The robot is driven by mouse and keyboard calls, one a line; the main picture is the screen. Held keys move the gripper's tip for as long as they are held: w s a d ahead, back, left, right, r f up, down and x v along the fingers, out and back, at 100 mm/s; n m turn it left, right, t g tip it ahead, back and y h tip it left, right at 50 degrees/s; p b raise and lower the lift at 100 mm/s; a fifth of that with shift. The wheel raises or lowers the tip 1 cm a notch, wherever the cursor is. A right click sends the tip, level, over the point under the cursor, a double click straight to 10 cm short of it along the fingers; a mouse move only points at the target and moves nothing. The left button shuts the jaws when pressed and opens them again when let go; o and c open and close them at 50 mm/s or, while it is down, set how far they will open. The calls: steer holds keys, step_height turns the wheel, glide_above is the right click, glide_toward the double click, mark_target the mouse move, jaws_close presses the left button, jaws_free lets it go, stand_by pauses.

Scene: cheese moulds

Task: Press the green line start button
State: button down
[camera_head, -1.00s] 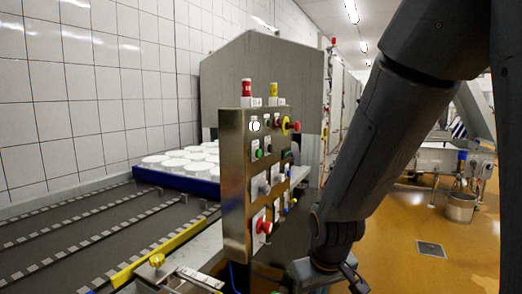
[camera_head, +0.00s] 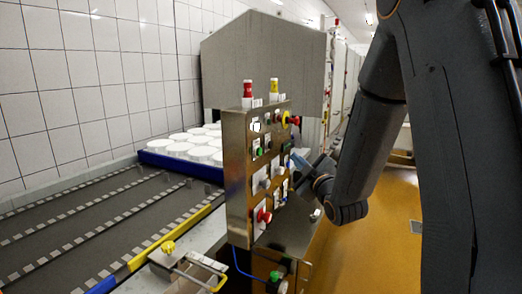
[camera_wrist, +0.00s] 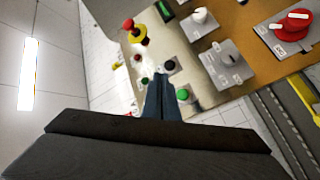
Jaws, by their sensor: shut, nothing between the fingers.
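The steel control panel (camera_head: 236,185) stands upright at the centre of the head view, its button face turned to the right. A green button (camera_head: 258,152) shows on its left column. In the wrist view, a green button (camera_wrist: 182,95) on a light plate lies just right of my fingertips, and a smaller green one (camera_wrist: 145,80) lies to their left. I cannot tell which is the line start. My gripper (camera_head: 299,160) is shut and empty in front of the panel face; its fingers (camera_wrist: 160,80) point at the panel. Contact with a button cannot be told.
The panel also carries a yellow-collared red button (camera_wrist: 135,33), grey selector knobs (camera_wrist: 230,60) and a red rotary switch (camera_wrist: 292,22). A lower green button (camera_head: 275,276) sits on a box below. A conveyor (camera_head: 90,235) and blue tray (camera_head: 165,163) of white moulds lie left.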

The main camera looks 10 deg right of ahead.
mark_target(259, 152)
steer(key=w+a, duration=0.5)
steer(key=a, duration=0.2)
steer(key=shift+w, duration=0.15)
stand_by(0.5)
steer(key=shift+a+b, duration=0.2)
steer(key=shift+b, duration=0.15)
stand_by(1.6)
steer(key=shift+w+a, duration=0.2)
